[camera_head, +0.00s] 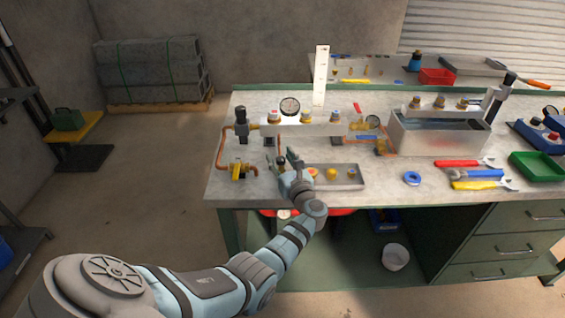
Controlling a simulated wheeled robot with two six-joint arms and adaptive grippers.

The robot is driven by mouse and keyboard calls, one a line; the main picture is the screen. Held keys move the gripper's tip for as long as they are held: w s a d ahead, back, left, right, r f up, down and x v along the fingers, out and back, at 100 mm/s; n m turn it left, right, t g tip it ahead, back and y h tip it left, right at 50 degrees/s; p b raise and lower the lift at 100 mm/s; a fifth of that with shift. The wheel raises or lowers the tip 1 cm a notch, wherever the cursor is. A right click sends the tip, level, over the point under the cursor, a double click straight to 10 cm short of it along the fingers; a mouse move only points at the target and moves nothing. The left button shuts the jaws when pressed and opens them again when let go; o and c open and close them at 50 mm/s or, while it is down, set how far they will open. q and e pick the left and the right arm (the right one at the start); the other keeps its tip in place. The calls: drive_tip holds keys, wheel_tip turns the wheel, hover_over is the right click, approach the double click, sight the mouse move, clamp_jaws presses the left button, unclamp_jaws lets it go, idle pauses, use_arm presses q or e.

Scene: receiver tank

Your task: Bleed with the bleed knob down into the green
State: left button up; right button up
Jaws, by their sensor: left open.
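A pale manifold block (321,127) stands on the workbench with a round dial gauge (290,106) above it. The gauge's needle and any green band are too small to read. Several capped knobs sit along the block, among them a left one (274,117), a middle one (306,116) and a right one (335,114); I cannot tell which is the bleed knob. My left gripper (281,160) is open and empty, in front of the block and below the gauge in the picture, apparently touching nothing. My right gripper is not in view.
A shallow tray (356,184) with yellow-topped parts lies just right of my left gripper. A yellow-handled valve (237,171) and copper pipes are to its left.

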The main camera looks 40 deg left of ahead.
use_arm(q)
drive_tip(key=v, duration=1.2)
